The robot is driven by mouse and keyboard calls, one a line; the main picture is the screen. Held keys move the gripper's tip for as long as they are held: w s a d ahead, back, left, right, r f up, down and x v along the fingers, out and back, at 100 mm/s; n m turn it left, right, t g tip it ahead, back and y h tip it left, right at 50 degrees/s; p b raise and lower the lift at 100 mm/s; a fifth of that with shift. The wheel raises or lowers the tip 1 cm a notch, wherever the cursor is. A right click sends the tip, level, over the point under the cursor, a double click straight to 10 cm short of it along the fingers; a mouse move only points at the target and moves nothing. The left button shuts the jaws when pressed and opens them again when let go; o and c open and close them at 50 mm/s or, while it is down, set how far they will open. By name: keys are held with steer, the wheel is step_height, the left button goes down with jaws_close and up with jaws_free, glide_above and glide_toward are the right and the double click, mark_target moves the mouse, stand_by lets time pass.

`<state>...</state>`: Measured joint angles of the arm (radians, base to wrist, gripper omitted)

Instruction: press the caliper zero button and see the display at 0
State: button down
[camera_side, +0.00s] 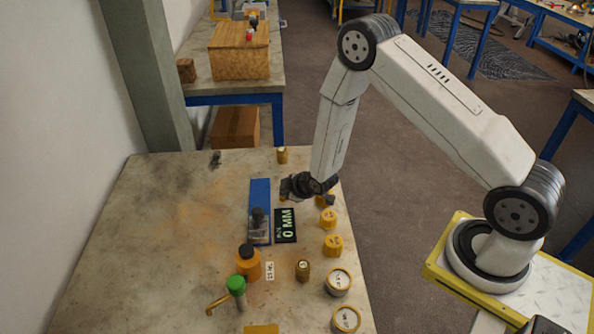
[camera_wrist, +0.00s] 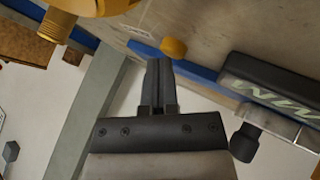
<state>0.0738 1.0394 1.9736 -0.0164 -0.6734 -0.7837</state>
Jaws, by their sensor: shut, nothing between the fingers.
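A black display (camera_side: 286,225) lies on the near table and reads "0 MM" in pale green characters, with smaller text beside them. It also shows in the wrist view (camera_wrist: 268,78) at the right, with the letters "MM" in sight. To its left is a blue strip (camera_side: 260,192) with a clear block and a dark knob (camera_side: 258,216) on it. The dark knob shows in the wrist view (camera_wrist: 245,142) too. I cannot pick out the zero button for certain. My gripper (camera_side: 285,189) is beyond the display, apart from it. Its fingers (camera_wrist: 159,68) are together and empty.
Yellow knobs (camera_side: 333,245), a brass weight (camera_side: 303,270) and round labelled pots (camera_side: 339,282) stand along the right side. The table's left half is mostly clear.

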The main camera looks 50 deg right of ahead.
steer(key=shift+s, duration=0.1)
stand_by(0.4)
steer(key=shift+r, duration=0.85)
steer(key=shift+r, duration=0.1)
steer(key=shift+r, duration=2.35)
steer(key=shift+r, duration=0.1)
steer(key=s+a+r+m+g, duration=0.1)
steer(key=s+r+m+g, duration=0.2)
steer(key=s+r, duration=0.3)
steer(key=s+a+r+m+g, duration=0.2)
steer(key=s+r+m, duration=0.3)
steer(key=s, duration=0.9)
steer(key=shift+s+a+r+g, duration=0.15)
steer(key=shift+a+r+g, duration=0.05)
steer(key=shift+r+g, duration=0.7)
